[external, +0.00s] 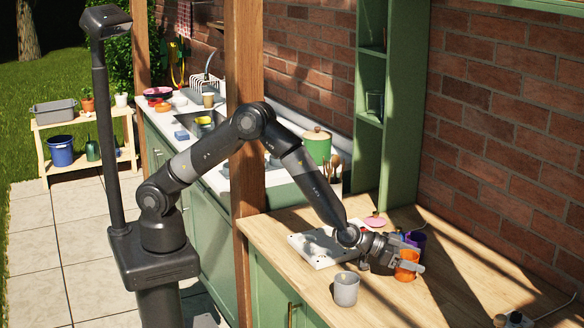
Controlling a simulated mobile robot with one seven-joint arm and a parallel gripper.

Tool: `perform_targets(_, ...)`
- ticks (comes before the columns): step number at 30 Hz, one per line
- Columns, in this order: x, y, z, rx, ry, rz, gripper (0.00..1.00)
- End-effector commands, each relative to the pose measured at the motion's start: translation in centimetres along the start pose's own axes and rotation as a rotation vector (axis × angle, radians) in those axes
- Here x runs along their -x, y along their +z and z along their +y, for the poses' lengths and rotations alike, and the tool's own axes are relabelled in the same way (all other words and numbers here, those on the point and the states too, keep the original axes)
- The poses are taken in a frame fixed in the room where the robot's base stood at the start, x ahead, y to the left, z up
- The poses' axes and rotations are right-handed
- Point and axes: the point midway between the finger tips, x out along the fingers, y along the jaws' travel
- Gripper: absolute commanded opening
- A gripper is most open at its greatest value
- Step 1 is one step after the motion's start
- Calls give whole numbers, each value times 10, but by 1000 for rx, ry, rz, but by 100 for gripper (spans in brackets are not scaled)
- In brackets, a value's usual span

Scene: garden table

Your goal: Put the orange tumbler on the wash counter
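The orange tumbler (406,265) stands at the right end of my arm, over the wooden counter top (465,290). My gripper (408,264) is at the tumbler, with a finger across its front side. The far finger is hidden, so I cannot tell whether the grip is closed on it. I also cannot tell whether the tumbler touches the wood. The wash counter (217,178), with a sink (190,121), is at the back left, beyond a wooden post.
A purple cup (416,239) stands just behind the orange tumbler. A grey cup (346,289) stands in front of my wrist. A white board (316,250) lies beneath my forearm.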

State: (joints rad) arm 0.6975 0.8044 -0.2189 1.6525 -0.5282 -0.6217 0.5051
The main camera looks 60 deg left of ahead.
Motion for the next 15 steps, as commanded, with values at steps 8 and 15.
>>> perform_targets(8,0,0,0,0,0,0,50)
perform_targets(15,0,0,0,0,0,1,34)
